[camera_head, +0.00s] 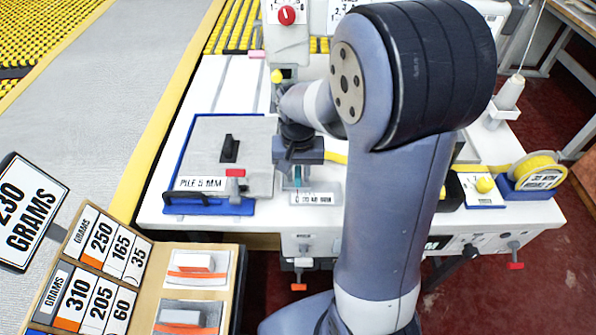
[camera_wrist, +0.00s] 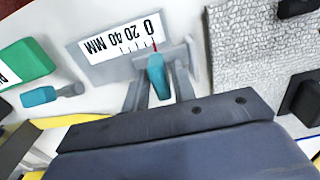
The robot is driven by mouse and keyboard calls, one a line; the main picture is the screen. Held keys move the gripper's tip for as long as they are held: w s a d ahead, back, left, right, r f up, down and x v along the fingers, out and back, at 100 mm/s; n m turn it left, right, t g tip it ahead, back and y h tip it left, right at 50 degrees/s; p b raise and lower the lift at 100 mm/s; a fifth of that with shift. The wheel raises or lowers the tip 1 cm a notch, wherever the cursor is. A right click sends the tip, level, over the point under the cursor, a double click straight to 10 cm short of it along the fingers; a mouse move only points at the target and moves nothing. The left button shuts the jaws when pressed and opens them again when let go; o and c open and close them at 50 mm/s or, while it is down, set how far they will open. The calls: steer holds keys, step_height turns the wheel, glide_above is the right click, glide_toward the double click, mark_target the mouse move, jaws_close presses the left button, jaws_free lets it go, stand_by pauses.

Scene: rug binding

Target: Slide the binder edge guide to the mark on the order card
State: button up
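The edge guide (camera_wrist: 165,52) is a grey piece with a teal knob (camera_wrist: 157,76), on a white scale (camera_wrist: 118,38) marked 0, 20, 40 MM. A thin red pointer shows at the scale's edge, near the 0 end. My gripper (camera_wrist: 160,85) has one grey finger on each side of the knob, with a narrow gap visible on the right, so it looks open around it. In the head view the scale (camera_head: 316,198) lies at the table's front edge, and my gripper (camera_head: 297,172) is just behind it. I cannot identify the order card.
A grey carpet sample (camera_head: 250,150) with a "PILE 5 MM" label lies left of my gripper. A green block (camera_wrist: 24,66) and a second teal knob (camera_wrist: 40,97) sit beside the scale. A yellow tape roll (camera_head: 538,170) stands at the right. My arm hides the middle.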

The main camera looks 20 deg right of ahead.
jaws_close()
steer(key=shift+s+d, duration=0.15)
steer(key=shift+d, duration=0.35)
steer(key=shift+o, duration=1.5)
jaws_free()
steer(key=shift+r, duration=0.15)
step_height(320, 180, up, 11)
steer(key=p, duration=0.1)
steer(key=shift+f, duration=0.2)
